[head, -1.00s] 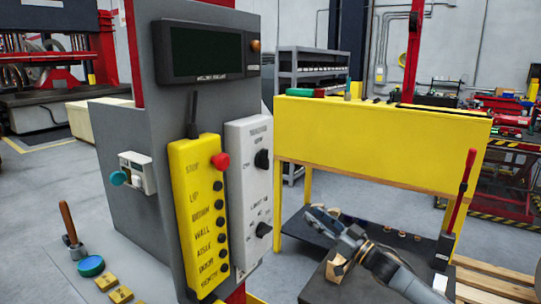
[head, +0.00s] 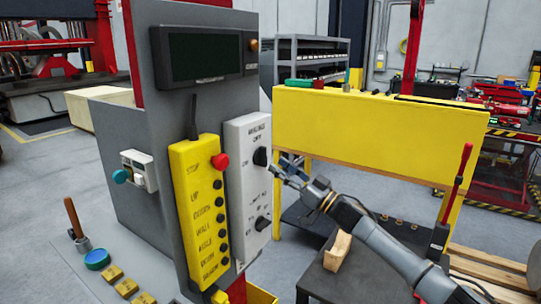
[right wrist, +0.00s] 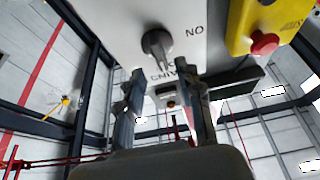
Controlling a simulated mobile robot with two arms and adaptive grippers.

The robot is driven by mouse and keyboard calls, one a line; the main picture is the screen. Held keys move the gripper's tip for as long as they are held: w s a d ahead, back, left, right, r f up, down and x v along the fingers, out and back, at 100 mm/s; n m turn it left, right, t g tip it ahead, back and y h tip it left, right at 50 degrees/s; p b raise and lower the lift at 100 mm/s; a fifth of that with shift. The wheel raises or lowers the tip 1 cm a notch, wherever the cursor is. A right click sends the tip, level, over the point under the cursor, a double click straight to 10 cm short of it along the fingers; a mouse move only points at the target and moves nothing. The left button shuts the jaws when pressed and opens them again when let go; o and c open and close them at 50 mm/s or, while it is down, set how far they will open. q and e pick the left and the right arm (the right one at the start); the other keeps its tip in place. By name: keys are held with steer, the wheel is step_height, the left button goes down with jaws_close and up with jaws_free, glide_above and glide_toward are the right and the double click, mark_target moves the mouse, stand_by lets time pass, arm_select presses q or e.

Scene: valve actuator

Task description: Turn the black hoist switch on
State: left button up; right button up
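A white control box (head: 247,205) on the grey cabinet carries two black rotary knobs, an upper one (head: 260,157) and a lower one (head: 262,223). Its lettering is too blurred to tell surely which knob is the hoist switch. My right gripper (head: 279,170) is just right of the upper knob, pointing at it. In the right wrist view, the right gripper's fingers (right wrist: 162,82) are apart with nothing between them. A black knob (right wrist: 157,43) with a pointed handle shows just beyond the fingertips, beside an "ON" label seen upside down. My left gripper is not in view.
A yellow pendant (head: 199,215) with a red button (head: 220,161) and several black buttons hangs left of the white box. A dark screen (head: 205,52) is above. A yellow bench panel (head: 370,130) stands behind my right arm. A wooden block (head: 338,251) lies on a dark surface.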

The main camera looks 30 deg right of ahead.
mark_target(267, 157)
steer(key=shift+p+x, duration=0.65)
steer(key=shift+x, duration=1.6)
steer(key=shift+a, duration=0.1)
steer(key=shift+f, duration=0.1)
jaws_close()
